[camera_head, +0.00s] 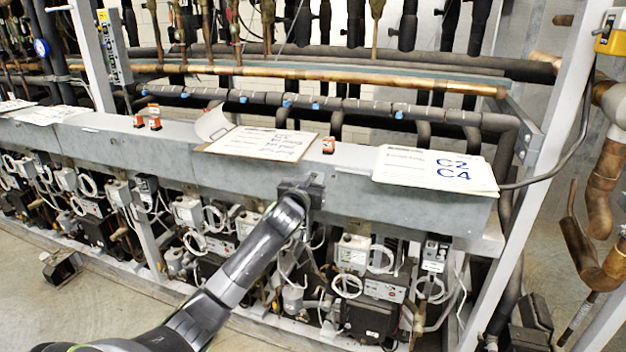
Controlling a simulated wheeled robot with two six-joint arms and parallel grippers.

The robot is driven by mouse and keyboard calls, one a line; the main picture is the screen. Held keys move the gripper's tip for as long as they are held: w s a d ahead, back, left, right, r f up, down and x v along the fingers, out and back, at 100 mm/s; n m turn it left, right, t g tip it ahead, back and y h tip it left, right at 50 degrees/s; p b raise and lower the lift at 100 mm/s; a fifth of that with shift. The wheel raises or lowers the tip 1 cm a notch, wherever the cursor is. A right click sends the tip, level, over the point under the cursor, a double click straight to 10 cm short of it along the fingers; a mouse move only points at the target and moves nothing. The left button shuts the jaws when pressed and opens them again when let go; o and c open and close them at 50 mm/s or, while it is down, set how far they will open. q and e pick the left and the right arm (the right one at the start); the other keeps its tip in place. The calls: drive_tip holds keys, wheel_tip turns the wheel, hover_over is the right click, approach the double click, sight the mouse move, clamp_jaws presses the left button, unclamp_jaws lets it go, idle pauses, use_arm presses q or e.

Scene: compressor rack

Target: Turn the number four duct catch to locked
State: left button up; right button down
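A long grey metal duct (350,192) runs across the rack at mid height. My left arm comes in from the bottom left, and my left gripper (308,186) is up against the front face of the duct, right of its middle. The gripper's dark body covers the spot it faces, so a catch there is hidden. I cannot make out a catch or a number four mark on the duct. The fingers are too small and dark to tell open from shut. My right gripper is not in view.
On the duct top lie a clipboard with papers (262,143), a paper stack marked C2 C4 (435,168) and small orange-and-white boxes (328,145). Compressors with looped cables (368,318) stand below. A slanted white post (545,190) stands at right.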

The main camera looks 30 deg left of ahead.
use_arm(q)
clamp_jaws()
drive_tip(key=shift+m, duration=0.4)
drive_tip(key=m+p, duration=0.2)
drive_tip(key=m, duration=0.1)
drive_tip(key=shift+r+m, duration=0.1)
drive_tip(key=shift+m, duration=0.2)
drive_tip(key=m+p, duration=0.2)
drive_tip(key=m, duration=0.2)
drive_tip(key=shift+d+m+p, duration=0.1)
drive_tip(key=shift+m+p, duration=0.2)
drive_tip(key=shift+p, duration=0.1)
drive_tip(key=m+p, duration=0.3)
drive_tip(key=m, duration=0.2)
drive_tip(key=shift+f+m+p, duration=0.2)
drive_tip(key=shift+m+p, duration=0.75)
drive_tip(key=shift+m, duration=1.05)
drive_tip(key=o, duration=0.8)
unclamp_jaws()
